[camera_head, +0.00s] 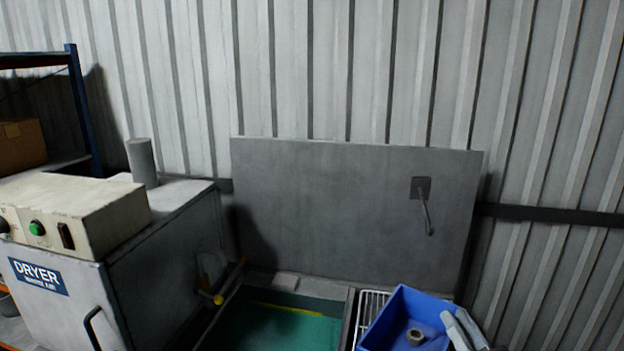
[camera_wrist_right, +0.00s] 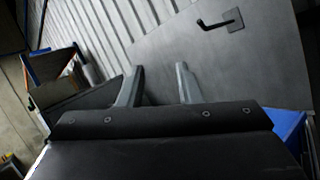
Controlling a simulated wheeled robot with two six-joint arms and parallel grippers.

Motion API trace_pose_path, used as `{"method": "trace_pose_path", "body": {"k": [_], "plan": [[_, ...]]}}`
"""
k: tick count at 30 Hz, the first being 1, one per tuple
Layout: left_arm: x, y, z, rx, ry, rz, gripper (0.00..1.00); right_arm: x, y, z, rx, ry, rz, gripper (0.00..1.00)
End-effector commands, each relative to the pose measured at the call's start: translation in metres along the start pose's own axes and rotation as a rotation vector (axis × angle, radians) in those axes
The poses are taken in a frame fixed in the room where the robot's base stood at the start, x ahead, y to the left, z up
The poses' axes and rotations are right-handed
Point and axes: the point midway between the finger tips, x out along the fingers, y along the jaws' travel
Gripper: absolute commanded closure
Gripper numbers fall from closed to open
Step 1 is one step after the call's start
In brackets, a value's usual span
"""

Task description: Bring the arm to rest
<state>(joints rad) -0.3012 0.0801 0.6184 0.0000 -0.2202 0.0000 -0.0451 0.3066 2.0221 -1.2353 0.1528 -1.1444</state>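My right gripper (camera_head: 455,315) shows at the bottom right of the head view, over the right side of a blue bin (camera_head: 376,326). Only its pale grey fingers are visible there. In the right wrist view the two fingers of my right gripper (camera_wrist_right: 160,67) stand well apart with nothing between them. The blue bin also shows at the right edge of that view (camera_wrist_right: 287,128). A small round beige part (camera_head: 415,337) lies in the bin, apart from the fingers. My left gripper is not in view.
A dryer cabinet (camera_head: 165,252) with a control box (camera_head: 75,205) stands at left. A basin with a green floor (camera_head: 275,331) and a white wire rack (camera_head: 371,308) lie left of the bin. An upright grey panel (camera_head: 330,210) with a handle (camera_head: 425,210) stands behind.

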Motion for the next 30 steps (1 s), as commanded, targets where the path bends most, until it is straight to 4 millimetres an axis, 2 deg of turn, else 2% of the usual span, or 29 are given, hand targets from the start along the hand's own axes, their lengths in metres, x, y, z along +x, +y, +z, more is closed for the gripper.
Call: {"method": "trace_pose_path", "body": {"k": [3,7,12,15,17,21,24,30], "plan": [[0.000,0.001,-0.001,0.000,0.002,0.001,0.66,-0.029,-0.028,0.014,0.327,-0.112,-0.207,0.69],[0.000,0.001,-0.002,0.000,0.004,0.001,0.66,-0.068,-0.059,0.015,0.679,-0.236,-0.437,0.69],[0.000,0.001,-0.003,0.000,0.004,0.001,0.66,-0.133,-0.088,-0.007,1.115,-0.404,-0.758,0.69],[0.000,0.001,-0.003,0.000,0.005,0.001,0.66,-0.177,-0.093,-0.028,1.346,-0.507,-0.963,0.69],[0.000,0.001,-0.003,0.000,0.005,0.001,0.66,-0.203,-0.091,-0.043,1.473,-0.569,-1.092,0.69],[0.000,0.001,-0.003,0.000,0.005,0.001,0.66,-0.260,-0.073,-0.073,1.703,-0.706,-1.381,0.69],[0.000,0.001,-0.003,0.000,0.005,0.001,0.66,-0.291,-0.054,-0.089,1.807,-0.785,-1.560,0.69],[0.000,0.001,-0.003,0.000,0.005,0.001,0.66,-0.341,-0.011,-0.109,1.921,-0.915,-1.877,0.69]]}}
